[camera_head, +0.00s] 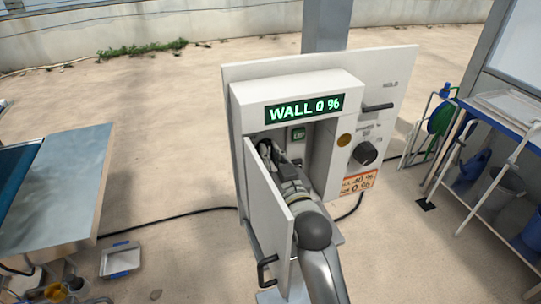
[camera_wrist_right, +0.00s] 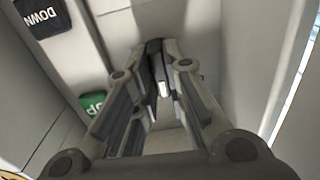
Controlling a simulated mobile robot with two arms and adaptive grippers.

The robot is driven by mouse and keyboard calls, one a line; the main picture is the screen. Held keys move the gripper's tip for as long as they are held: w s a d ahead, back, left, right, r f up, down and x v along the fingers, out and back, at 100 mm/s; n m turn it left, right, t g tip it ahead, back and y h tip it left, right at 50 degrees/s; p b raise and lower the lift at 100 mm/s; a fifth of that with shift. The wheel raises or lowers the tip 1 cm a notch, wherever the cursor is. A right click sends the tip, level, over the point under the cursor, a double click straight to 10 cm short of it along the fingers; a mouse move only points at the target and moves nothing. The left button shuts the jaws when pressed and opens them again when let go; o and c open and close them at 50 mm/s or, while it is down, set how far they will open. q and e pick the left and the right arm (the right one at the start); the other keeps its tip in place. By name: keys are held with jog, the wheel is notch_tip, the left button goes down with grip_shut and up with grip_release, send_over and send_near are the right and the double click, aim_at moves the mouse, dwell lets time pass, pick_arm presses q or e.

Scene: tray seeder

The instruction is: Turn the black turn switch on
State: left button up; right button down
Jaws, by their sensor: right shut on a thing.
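The white control box (camera_head: 237,108) has its front door (camera_head: 268,195) swung open. My right gripper (camera_head: 265,148) reaches inside the box. In the right wrist view my right gripper (camera_wrist_right: 156,62) has its fingertips together on a small dark thing (camera_wrist_right: 154,45) at the inner wall. It looks to be the black turn switch, but the fingers hide most of it, and its turned position cannot be told. A black round knob (camera_head: 364,152) sits outside on the panel's right part, apart from the gripper. My left gripper is not in view.
A green display (camera_head: 304,108) reads WALL 0 %. A lever (camera_head: 378,107) juts from the panel. The open door stands close to my right arm.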

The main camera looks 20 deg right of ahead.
jog(key=c, duration=1.5)
grip_release()
jog(key=s, duration=1.2)
jog(key=shift+d, duration=0.2)
